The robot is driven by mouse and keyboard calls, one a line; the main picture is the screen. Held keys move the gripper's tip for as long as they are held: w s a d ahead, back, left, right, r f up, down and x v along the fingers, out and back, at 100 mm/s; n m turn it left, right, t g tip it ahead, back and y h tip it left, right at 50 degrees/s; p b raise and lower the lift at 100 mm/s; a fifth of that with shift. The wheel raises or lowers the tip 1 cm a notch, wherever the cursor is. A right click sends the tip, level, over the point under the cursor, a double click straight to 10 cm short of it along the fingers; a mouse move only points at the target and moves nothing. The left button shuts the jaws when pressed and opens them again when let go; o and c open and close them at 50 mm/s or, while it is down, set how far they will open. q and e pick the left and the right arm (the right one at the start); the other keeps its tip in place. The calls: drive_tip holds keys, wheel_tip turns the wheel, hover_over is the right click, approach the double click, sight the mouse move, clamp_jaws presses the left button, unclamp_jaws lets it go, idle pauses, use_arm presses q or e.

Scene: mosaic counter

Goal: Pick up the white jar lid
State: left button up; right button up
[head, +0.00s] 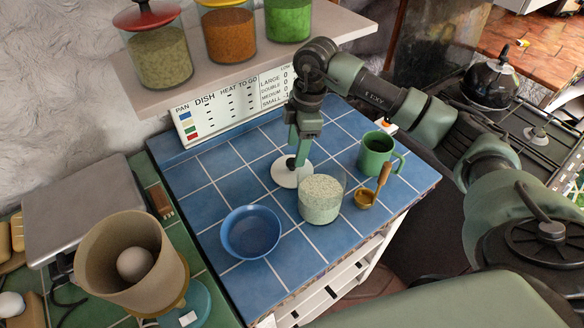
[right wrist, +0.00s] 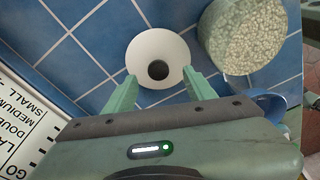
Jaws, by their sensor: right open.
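The white jar lid (head: 287,173) lies on the blue tiled counter, a round disc with a dark round knob at its middle. In the right wrist view the lid (right wrist: 150,52) sits just beyond the fingertips. My right gripper (head: 298,160) points down over the lid; in the wrist view its two green fingers (right wrist: 158,85) are apart, one on each side of the lid's near part, with nothing held. Whether the fingers touch the lid cannot be told. My left gripper does not show.
An open glass jar (head: 321,200) of pale grains stands close to the lid. A blue bowl (head: 250,232), a green mug (head: 377,152) and a brass scoop (head: 366,197) are nearby. A menu sign (head: 232,103) stands behind. Tiles left of the lid are clear.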

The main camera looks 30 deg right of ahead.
sight(292, 161)
drive_tip(key=f, duration=0.2)
drive_tip(key=f+p, duration=0.1)
drive_tip(key=f, duration=0.1)
drive_tip(key=shift+w+a+f, duration=0.1)
drive_tip(key=shift+w+a, duration=0.2)
drive_tip(key=shift+a, duration=0.1)
clamp_jaws()
